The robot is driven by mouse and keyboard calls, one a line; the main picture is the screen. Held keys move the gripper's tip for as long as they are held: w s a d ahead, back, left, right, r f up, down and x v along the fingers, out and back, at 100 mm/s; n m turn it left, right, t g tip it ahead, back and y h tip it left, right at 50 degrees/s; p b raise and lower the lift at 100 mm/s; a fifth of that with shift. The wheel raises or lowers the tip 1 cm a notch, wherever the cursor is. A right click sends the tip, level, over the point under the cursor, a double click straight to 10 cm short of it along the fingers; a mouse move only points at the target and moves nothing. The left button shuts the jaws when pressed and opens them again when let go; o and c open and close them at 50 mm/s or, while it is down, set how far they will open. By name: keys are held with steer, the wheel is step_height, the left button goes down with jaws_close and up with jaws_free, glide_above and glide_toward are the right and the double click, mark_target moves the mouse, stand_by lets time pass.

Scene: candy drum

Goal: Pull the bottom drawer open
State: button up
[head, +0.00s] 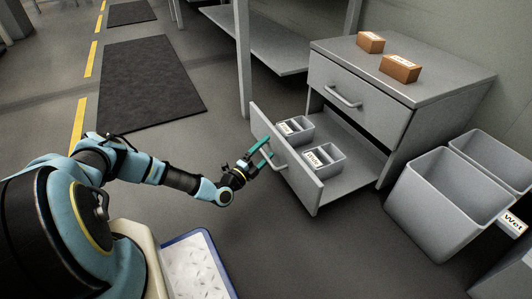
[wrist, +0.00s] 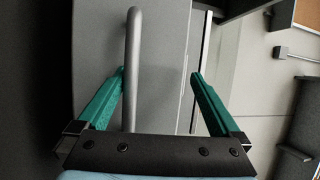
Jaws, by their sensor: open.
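The grey bottom drawer (head: 308,181) of the cabinet (head: 398,138) is pulled well out, and its inside shows from above. My gripper (head: 263,151) is at the drawer front, at the bar handle (head: 275,164). In the wrist view, the handle (wrist: 132,60) lies between the two teal fingers of my gripper (wrist: 158,73), close to the left finger. The fingers are spread apart and not closed on it. Whether the left finger touches the bar, I cannot tell.
Two small labelled grey bins (head: 295,130) (head: 323,160) sit in the drawer. The top drawer (head: 350,97) is shut. Two brown boxes (head: 370,42) (head: 400,68) lie on the cabinet top. Larger grey bins (head: 440,205) (head: 490,160) stand at right.

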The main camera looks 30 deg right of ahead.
steer(key=r, duration=0.2)
steer(key=r+p, duration=0.1)
steer(key=r, duration=0.2)
steer(key=r+p, duration=0.1)
steer(key=r, duration=0.1)
steer(key=shift+d+r, duration=0.2)
steer(key=shift+d, duration=0.15)
steer(key=shift+m+g+y, duration=0.3)
steer(key=shift+g+y, duration=0.3)
steer(key=f, duration=0.2)
steer(key=a+f, duration=0.1)
steer(key=f, duration=0.2)
steer(key=shift+a+f, duration=0.15)
steer(key=shift+f, duration=0.05)
steer(key=shift+f+p+v, duration=0.2)
steer(key=shift+p+v, duration=0.1)
steer(key=shift+v, duration=0.65)
steer(key=shift+f+p+v, duration=0.2)
steer(key=shift+p+v, duration=0.05)
steer(key=shift+v, duration=0.7)
steer(key=shift+a, duration=0.6)
steer(key=shift+c, duration=0.4)
steer(key=s+a+f+p, duration=0.2)
steer(key=s+a, duration=0.1)
steer(key=a, duration=0.4)
steer(key=shift+f, duration=0.2)
